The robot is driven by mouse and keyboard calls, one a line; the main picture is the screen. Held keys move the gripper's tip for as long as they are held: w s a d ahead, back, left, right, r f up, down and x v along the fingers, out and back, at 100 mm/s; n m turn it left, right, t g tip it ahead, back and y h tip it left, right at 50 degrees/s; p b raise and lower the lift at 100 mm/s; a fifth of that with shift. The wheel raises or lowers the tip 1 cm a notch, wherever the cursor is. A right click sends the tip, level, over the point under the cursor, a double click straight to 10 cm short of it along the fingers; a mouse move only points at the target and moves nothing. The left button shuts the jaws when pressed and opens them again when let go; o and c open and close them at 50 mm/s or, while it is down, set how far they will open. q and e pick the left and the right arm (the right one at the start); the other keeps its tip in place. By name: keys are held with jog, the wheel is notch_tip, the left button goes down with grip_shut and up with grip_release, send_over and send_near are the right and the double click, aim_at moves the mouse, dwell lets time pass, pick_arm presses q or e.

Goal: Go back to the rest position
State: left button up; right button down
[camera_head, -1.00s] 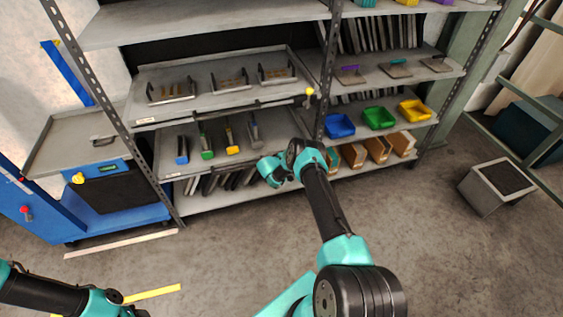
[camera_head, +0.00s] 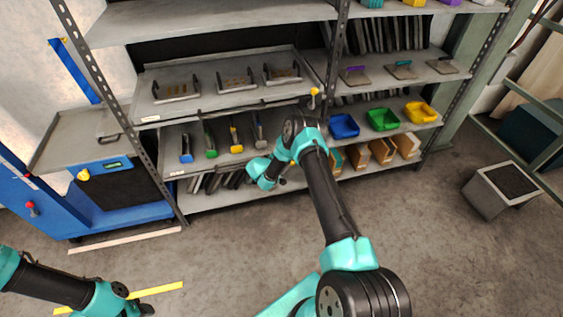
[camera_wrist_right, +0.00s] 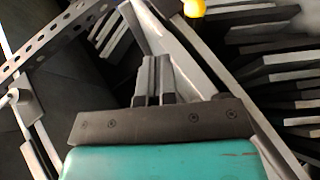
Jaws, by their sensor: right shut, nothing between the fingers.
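My right arm reaches out over the floor in the head view, its forearm bent back toward the shelf rack. The fingers of my right gripper show in the right wrist view (camera_wrist_right: 152,80). They are together with nothing between them, in front of dark slabs and a grey shelf edge. In the head view the fingers are too small to make out beside the teal wrist. My left arm lies low at the left edge of the head view; its dark end (camera_head: 146,308) is near the floor, and its fingers cannot be made out.
The shelf rack (camera_head: 218,104) stands close beyond my right wrist, with handled trays, coloured-handle tools and a blue bin (camera_head: 343,126). A yellow knob (camera_wrist_right: 194,8) is near the right gripper. A blue cabinet (camera_head: 115,208) stands left. The middle floor is clear.

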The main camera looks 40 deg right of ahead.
dwell(0.3)
jog(key=s+a+f+n+g+y, duration=0.15)
jog(key=s+a+g+y, duration=0.45)
jog(key=s+a+y, duration=0.85)
jog(key=s+a+r+m+t, duration=0.1)
jog(key=s+a+r+t, duration=0.1)
jog(key=s+a+r, duration=0.4)
jog(key=s+a+r+m+t+y, duration=0.1)
jog(key=s+a+r, duration=0.5)
jog(key=s, duration=0.6)
jog(key=shift+a+m+t, duration=0.5)
jog(key=shift+a+m, duration=0.05)
jog(key=shift+a, duration=0.4)
